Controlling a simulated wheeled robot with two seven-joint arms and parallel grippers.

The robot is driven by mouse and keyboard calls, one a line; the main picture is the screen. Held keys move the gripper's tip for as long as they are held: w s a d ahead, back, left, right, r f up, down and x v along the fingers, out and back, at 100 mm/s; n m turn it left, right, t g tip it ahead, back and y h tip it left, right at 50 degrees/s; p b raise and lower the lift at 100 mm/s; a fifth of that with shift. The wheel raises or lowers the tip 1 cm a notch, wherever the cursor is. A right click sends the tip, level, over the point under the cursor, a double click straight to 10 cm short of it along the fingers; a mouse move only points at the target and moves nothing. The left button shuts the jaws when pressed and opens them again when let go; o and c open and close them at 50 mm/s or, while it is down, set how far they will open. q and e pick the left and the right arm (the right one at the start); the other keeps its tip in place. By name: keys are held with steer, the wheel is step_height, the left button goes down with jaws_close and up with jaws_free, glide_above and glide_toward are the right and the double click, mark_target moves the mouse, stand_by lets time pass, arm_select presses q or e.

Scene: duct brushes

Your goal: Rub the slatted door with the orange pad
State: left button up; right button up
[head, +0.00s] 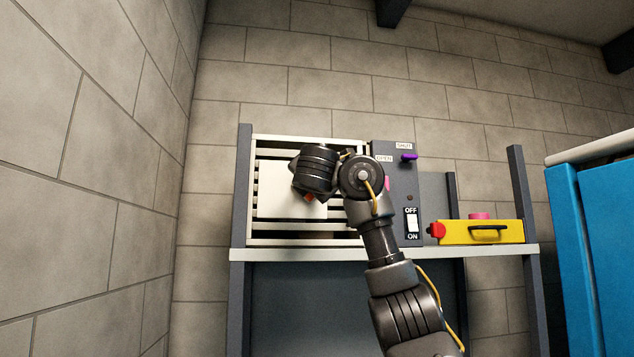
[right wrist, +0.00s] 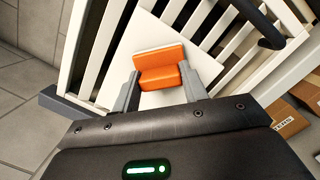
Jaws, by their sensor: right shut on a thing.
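The slatted door (head: 254,228) stands in a pale frame on the bench, with a plain white square plate (head: 280,203) over part of its slats. In the right wrist view its white slats (right wrist: 98,50) and the plate (right wrist: 210,68) fill the upper part. My right gripper (right wrist: 161,88) is shut on the orange pad (right wrist: 160,72), which has a pale far edge. The pad is in front of the plate; I cannot tell if it touches. In the head view my wrist hides most of the gripper, and only a small orange corner (head: 309,197) shows. My left gripper is not in view.
A grey panel right of the door has a purple lever (head: 408,157) and an OFF/ON switch (head: 412,220). A yellow box (head: 481,232) with a black handle sits further right on the bench (head: 330,254). A blue cabinet (head: 590,240) stands at far right. A block wall is at left.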

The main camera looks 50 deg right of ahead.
mark_target(293, 183)
steer(key=shift+w+a+p, duration=0.3)
steer(key=shift+w+a, duration=0.4)
steer(key=shift+a, duration=0.2)
steer(key=shift+w+a+p, duration=0.25)
steer(key=shift+w+a, duration=0.4)
steer(key=shift+a, duration=0.2)
steer(key=shift+w+a, duration=0.3)
steer(key=shift+a, duration=0.15)
steer(key=shift+w+a, duration=0.1)
steer(key=shift+w+a+p, duration=0.35)
steer(key=shift+a+p, duration=0.1)
steer(key=shift+w+a, duration=0.6)
steer(key=shift+a, duration=0.15)
steer(key=shift+s+d+f, duration=0.1)
steer(key=shift+s, duration=0.05)
